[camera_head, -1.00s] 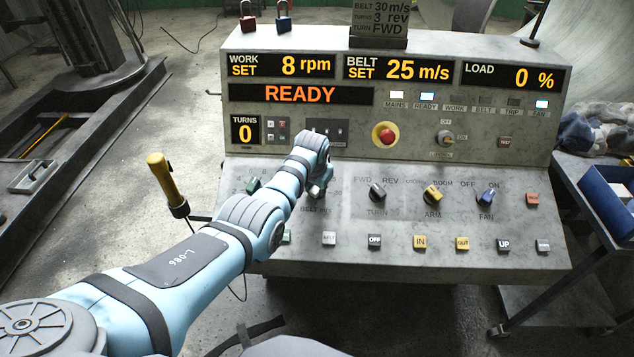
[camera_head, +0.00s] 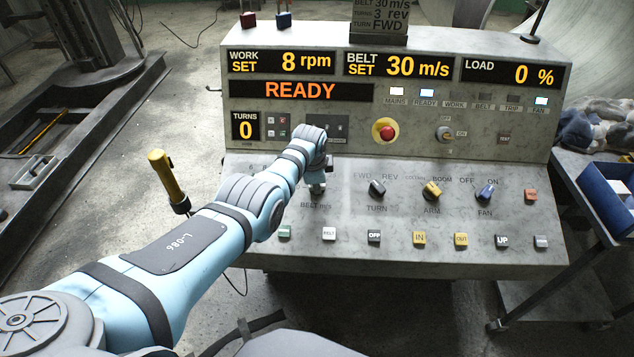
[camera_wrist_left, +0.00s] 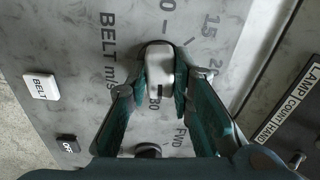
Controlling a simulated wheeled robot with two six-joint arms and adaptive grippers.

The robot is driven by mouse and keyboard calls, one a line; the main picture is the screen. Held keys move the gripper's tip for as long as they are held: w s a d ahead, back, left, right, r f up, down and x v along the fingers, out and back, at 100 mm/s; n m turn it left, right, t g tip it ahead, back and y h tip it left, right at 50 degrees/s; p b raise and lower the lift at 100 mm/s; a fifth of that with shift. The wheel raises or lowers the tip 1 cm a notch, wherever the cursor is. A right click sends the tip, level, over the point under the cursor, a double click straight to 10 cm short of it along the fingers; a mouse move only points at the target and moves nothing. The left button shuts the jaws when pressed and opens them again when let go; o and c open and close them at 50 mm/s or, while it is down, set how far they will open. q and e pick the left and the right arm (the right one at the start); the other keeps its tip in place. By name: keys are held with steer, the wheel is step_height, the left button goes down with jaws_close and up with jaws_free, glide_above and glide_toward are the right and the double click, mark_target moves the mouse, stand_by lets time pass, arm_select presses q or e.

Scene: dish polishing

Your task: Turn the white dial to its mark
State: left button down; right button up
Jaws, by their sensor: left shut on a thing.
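The white dial (camera_wrist_left: 159,62) sits on the sloped panel in the left wrist view, above the BELT m/s lettering's scale. Its dark pointer line faces the printed 30. My left gripper (camera_wrist_left: 166,78) is shut on the dial, one finger on each side. In the head view my left gripper (camera_head: 316,184) is over the BELT m/s spot and mostly hides the dial. The BELT SET display (camera_head: 398,67) reads 30 m/s. The order sign (camera_head: 379,18) shows BELT 30 m/s. My right gripper is out of view.
Other knobs stand to the right: TURN (camera_head: 377,188), ARM (camera_head: 432,190) and FAN (camera_head: 486,192). A row of push buttons lies below, including the BELT button (camera_head: 329,234). A red emergency button (camera_head: 386,131) sits higher up.

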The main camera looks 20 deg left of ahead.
arm_select(q)
steer(key=shift+m, duration=0.6)
steer(key=c, duration=1.4)
jaws_free()
steer(key=v, duration=1.2)
